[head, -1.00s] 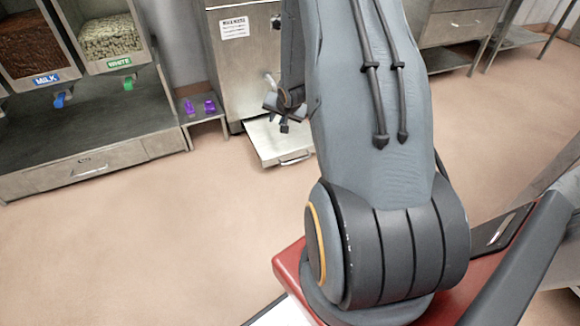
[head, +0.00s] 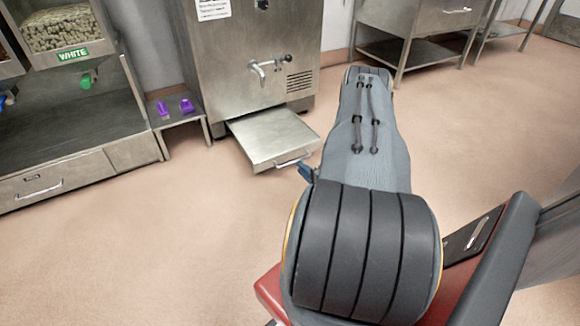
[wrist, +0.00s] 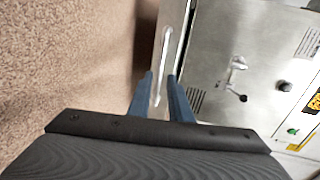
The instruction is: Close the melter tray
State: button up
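The melter tray (head: 272,136) is a flat steel tray that sticks out from the bottom of the steel melter (head: 250,60). It has a bar handle (head: 293,160) on its front edge. My gripper (head: 307,172) shows only as a small blue part beside the handle; my arm hides the rest. In the wrist view my gripper (wrist: 160,76) has two blue fingers with a gap between them. The handle (wrist: 163,55) lies ahead of the fingertips, in line with the gap. I cannot tell whether the fingers touch it.
A tap (head: 262,70) sits on the melter front above the tray. A low side table (head: 180,118) with purple scoops (head: 187,105) stands left of it. A chocolate dispenser counter (head: 60,150) is further left, a steel table (head: 415,40) to the right. The floor in front is clear.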

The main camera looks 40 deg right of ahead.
aim_at(294, 162)
jog(key=b+x, duration=0.3)
jog(key=x, duration=0.4)
jog(key=shift+w+d+f+b, duration=0.1)
jog(key=shift+w+f+b, duration=0.1)
jog(key=shift+w+b, duration=0.15)
grip_shut()
